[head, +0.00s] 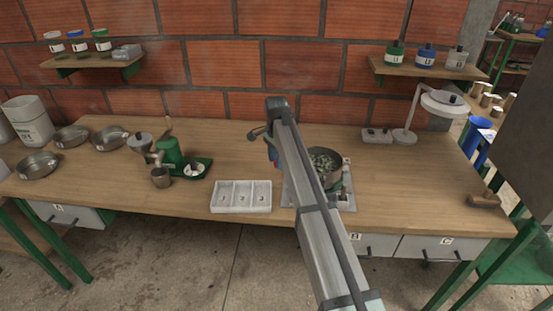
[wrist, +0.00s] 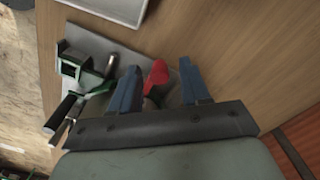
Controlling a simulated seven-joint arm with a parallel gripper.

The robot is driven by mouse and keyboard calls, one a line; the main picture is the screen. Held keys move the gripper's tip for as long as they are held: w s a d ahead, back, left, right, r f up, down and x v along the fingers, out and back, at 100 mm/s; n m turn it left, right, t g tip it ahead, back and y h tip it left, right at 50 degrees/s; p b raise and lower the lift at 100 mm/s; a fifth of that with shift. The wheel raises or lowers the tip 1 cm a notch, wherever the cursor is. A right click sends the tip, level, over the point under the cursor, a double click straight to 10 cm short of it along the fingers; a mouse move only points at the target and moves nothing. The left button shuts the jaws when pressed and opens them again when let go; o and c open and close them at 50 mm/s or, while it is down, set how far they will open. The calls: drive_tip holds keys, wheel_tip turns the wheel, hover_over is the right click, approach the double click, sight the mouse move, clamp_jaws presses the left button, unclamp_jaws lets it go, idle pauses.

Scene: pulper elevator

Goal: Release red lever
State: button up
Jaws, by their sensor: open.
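The red lever (wrist: 157,76) shows in the wrist view as a red knob between the two blue fingers of my gripper (wrist: 159,85). The fingers are open on either side of it, with small gaps visible; whether either touches it I cannot tell. The lever belongs to a device on a grey metal plate (wrist: 118,52). In the head view my arm hides the lever, and only part of a blue finger shows left of the arm.
A metal pot with pale contents (head: 331,180) stands right of my arm. A white tray numbered 1 to 3 (head: 241,210) lies left of the plate. A green grinder (head: 170,152) stands further left. A white lamp (head: 405,135) stands at the back right.

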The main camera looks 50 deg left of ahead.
drive_tip(key=shift+c, duration=0.2)
clamp_jaws()
idle(0.3)
